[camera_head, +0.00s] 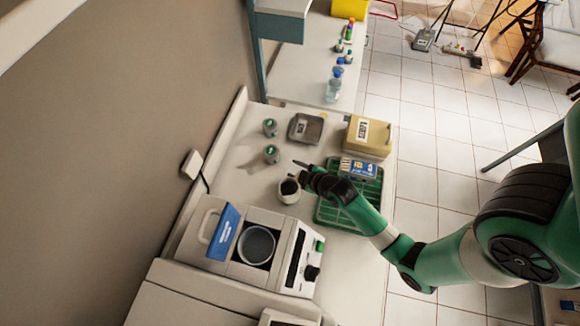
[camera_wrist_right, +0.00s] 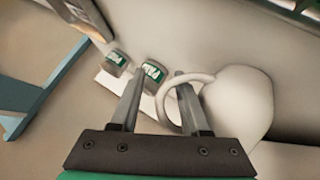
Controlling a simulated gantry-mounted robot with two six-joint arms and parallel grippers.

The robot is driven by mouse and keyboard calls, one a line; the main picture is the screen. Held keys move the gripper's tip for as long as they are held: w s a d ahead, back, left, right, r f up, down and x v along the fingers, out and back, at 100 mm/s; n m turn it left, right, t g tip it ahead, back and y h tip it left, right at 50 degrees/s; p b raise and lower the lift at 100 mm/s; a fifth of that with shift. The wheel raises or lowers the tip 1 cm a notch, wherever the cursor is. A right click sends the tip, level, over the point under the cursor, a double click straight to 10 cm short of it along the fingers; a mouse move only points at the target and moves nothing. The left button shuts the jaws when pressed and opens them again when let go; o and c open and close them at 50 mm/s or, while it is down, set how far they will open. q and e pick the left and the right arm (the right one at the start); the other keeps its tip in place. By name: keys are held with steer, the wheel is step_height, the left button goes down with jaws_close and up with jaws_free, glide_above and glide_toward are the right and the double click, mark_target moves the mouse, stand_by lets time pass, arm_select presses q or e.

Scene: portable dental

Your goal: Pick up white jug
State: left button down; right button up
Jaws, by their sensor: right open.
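The white jug (camera_head: 289,196) stands upright on the white counter, its dark opening facing up. In the right wrist view the jug (camera_wrist_right: 243,105) is at the right, with its loop handle (camera_wrist_right: 161,100) toward my gripper. My right gripper (camera_head: 297,171) is open at the jug's upper side in the head view. In the wrist view the right gripper (camera_wrist_right: 160,76) has the outer part of the handle between its fingers. The right finger overlaps the handle loop; I cannot tell whether it touches. My left gripper is not in view.
Two small green-labelled jars (camera_head: 271,154) stand behind the jug. A grey tray (camera_head: 318,118), a tan box (camera_head: 368,135) and a green rack (camera_head: 325,214) are close by. A machine with a round basin (camera_head: 257,245) stands in front.

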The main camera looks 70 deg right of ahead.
steer(key=shift+c, duration=0.3)
jaws_close()
steer(key=shift+r, duration=0.1)
stand_by(1.0)
